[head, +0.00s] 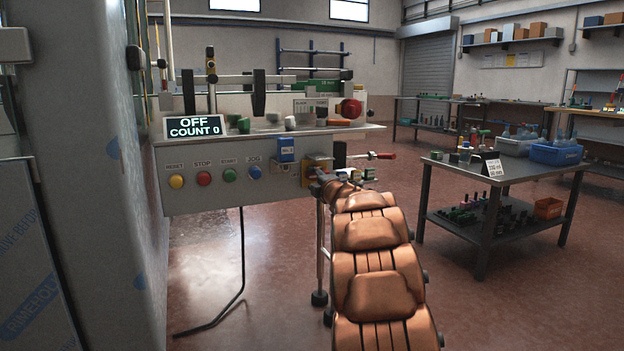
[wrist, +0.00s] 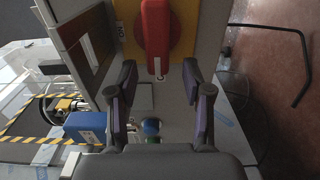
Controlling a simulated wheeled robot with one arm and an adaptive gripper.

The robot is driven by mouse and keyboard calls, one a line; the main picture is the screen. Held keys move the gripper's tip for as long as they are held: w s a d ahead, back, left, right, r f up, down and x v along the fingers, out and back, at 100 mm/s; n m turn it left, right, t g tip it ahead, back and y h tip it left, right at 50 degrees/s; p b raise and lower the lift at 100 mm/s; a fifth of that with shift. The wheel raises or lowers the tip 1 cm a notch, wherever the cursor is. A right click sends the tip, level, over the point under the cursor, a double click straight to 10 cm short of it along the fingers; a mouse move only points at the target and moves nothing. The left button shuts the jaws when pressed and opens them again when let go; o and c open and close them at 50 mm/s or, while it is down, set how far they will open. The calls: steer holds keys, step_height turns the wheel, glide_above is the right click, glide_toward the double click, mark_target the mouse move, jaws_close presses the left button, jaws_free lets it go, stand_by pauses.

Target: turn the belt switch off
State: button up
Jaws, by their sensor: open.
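The belt switch is a red handle (wrist: 156,38) on a red disc, mounted on a yellow plate (wrist: 128,12). The handle lies lengthwise up and down in the wrist view; a small label beside it appears to read ON. My gripper (wrist: 159,72) is open and empty, with a finger on each side of the handle's near end and visible gaps to it. I cannot tell whether the fingertips reach its depth. In the head view the yellow plate (head: 317,165) is on the panel's right end; my arm largely hides the handle and gripper. The display (head: 194,127) reads OFF, COUNT 0.
Several buttons (head: 203,178) sit left of the switch, near a blue box (head: 287,149). A red-tipped rod (head: 384,155) sticks out right of the panel. A grey wrapped column (head: 100,180) stands at left; a work table (head: 505,172) stands at right, with open floor between.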

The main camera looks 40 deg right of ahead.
steer(key=v, duration=1)
stand_by(0.5)
